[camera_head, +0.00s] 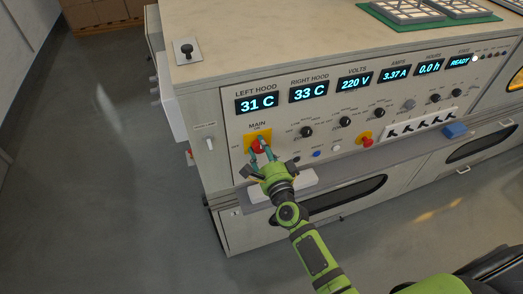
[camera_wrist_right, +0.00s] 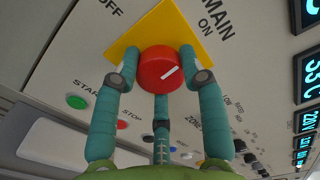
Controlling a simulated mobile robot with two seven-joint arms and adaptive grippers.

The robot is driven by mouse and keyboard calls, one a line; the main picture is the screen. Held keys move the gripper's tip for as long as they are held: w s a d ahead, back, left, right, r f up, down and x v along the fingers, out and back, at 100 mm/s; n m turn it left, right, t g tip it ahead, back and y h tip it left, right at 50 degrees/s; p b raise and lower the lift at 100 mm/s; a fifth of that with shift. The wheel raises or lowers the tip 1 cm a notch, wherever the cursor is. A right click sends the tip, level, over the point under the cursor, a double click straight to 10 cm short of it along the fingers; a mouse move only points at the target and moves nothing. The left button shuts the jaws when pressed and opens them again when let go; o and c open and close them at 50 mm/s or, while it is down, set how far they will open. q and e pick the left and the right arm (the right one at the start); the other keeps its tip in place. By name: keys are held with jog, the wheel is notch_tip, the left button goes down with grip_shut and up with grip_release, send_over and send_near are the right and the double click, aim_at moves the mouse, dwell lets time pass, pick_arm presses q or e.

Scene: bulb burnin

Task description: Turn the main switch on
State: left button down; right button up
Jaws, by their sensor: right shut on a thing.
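The main switch has a red round knob (camera_head: 258,146) on a yellow plate (camera_head: 250,138), at the left end of the panel. In the right wrist view the red knob (camera_wrist_right: 163,70) sits between my fingers, and its white mark points up and right, roughly toward the ON label (camera_wrist_right: 208,25). The OFF label (camera_wrist_right: 105,8) is at the upper left there. My right gripper (camera_head: 261,150) is shut on the knob, with teal fingers on both sides and one below. My left gripper is not in view.
Lit displays (camera_head: 355,81) run along the panel, the last reading READY. Several black knobs (camera_head: 345,121), a red emergency button (camera_head: 366,141) and toggle switches (camera_head: 420,122) lie to the right. A ledge (camera_head: 350,170) juts out below. The floor at left is clear.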

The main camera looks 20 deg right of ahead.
jog(key=shift+w+d+r+m, duration=0.15)
jog(key=shift+r+m, duration=0.15)
jog(key=shift+m, duration=0.4)
jog(key=o, duration=1.1)
jog(key=shift+o, duration=0.2)
jog(key=shift+f, duration=0.2)
jog(key=shift+s+f, duration=0.15)
jog(key=shift+s, duration=0.3)
jog(key=s, duration=1.1)
jog(key=shift+d, duration=0.2)
